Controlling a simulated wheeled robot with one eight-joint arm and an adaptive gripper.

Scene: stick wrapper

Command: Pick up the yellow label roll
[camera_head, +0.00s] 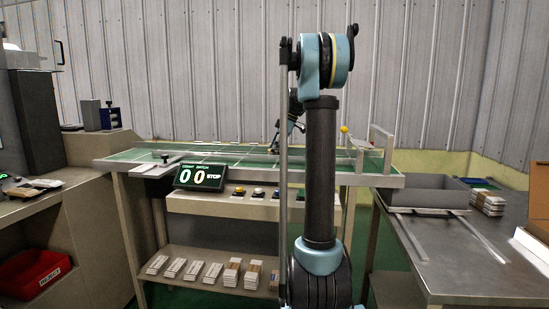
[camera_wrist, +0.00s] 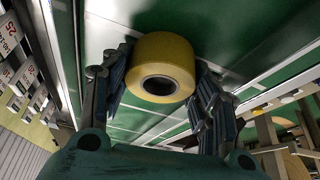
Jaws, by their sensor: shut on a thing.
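The yellow label roll (camera_wrist: 162,62) shows in the wrist view, upper middle, with a dark round core hole facing the camera. My gripper (camera_wrist: 160,85) has one finger on each side of the roll and is shut on it. Behind the roll lies a green surface with pale strips; I cannot tell whether the roll touches it. In the head view my arm stands in front of the green-topped table (camera_head: 240,158), and the roll is hidden there.
Several small packs (camera_head: 195,270) lie on the shelf below. A grey tray (camera_head: 425,191) sits on the right metal table (camera_head: 480,265). A red reject bin (camera_head: 35,272) is at lower left.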

